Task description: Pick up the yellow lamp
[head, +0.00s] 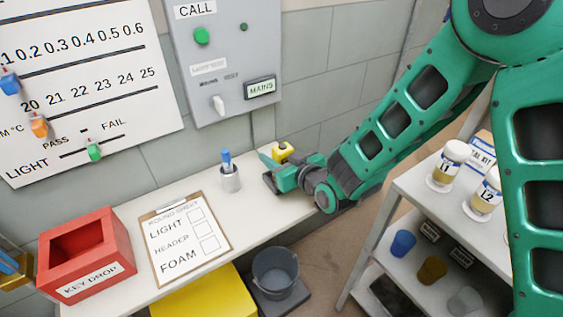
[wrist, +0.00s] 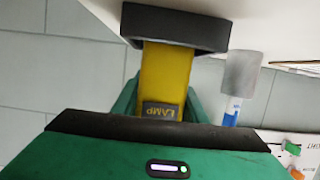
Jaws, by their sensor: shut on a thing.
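The yellow lamp (wrist: 166,75) has a dark base or head and a label reading LAMP in the wrist view. In the head view the lamp (head: 282,151) shows as a small yellow shape at the right end of the white shelf. My gripper (head: 277,172) is shut on the lamp there. In the wrist view my gripper (wrist: 160,108) has a green finger on each side of the yellow body. Whether the lamp touches the shelf I cannot tell.
A grey cup (head: 230,180) with a blue pen stands left of my gripper. A clipboard (head: 184,284) and a red key drop box (head: 85,272) lie further left. A bucket (head: 276,275) is below the shelf. A rack (head: 413,190) with jars stands at right.

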